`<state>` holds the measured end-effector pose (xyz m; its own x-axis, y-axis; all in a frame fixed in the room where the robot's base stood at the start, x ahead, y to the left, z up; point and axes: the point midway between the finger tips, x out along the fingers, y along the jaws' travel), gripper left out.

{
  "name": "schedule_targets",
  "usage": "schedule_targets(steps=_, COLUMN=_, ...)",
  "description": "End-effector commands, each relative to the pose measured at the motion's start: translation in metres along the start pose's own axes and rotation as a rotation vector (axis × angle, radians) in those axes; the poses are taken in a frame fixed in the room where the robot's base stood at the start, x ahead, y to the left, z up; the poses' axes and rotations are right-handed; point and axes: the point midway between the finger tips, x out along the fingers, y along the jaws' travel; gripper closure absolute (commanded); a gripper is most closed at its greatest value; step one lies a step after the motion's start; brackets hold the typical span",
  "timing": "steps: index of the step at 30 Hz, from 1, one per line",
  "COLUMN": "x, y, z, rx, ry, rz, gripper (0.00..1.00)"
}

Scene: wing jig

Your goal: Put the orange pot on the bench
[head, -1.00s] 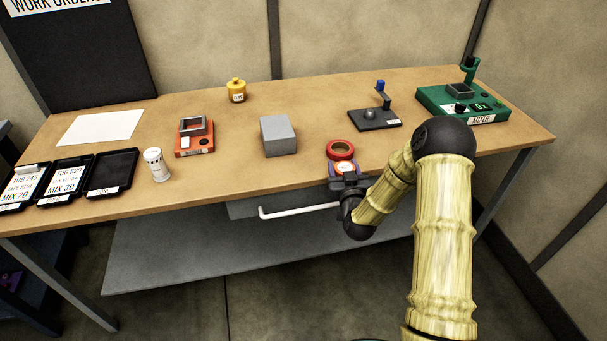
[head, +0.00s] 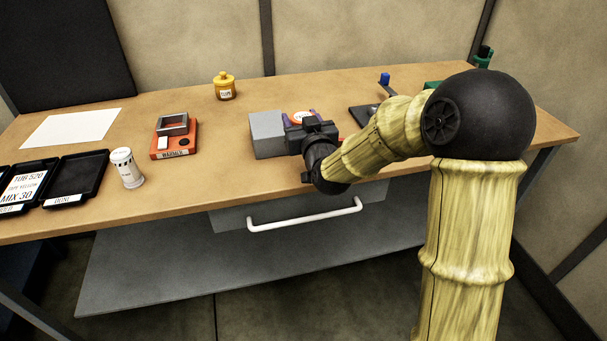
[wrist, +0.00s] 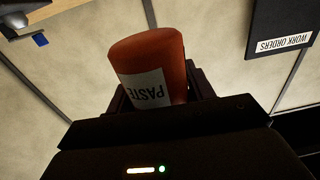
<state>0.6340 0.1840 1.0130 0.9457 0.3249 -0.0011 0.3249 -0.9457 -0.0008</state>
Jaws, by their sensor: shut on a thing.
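The orange pot (wrist: 150,62) fills the middle of the wrist view, with a white label reading PASTE that appears upside down. My gripper (wrist: 160,98) is shut on it. In the head view only a small orange and white part of the pot (head: 299,117) shows between the fingers of my gripper (head: 300,119). The gripper is over the wooden bench (head: 225,185), just right of the grey block. My wrist hides the pot's base, so I cannot tell whether it touches the bench.
The grey block (head: 265,136) is close beside my gripper. An orange warmer (head: 174,140), a white cup (head: 126,168), black trays (head: 80,178) and a yellow pot (head: 225,88) stand to the left. A black stand (head: 362,116) is partly behind my arm. Bench between warmer and block is clear.

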Motion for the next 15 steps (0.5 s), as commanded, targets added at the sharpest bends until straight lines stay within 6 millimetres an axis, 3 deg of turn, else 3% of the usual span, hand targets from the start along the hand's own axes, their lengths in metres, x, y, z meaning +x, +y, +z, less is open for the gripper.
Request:
schedule_targets(steps=7, x=0.001, y=-0.003, z=0.004, rx=0.000, ry=-0.001, rz=-0.004, gripper=0.77)
schedule_targets(steps=15, x=0.001, y=0.000, z=0.045, rx=0.001, ry=-0.003, rz=0.000, gripper=0.77)
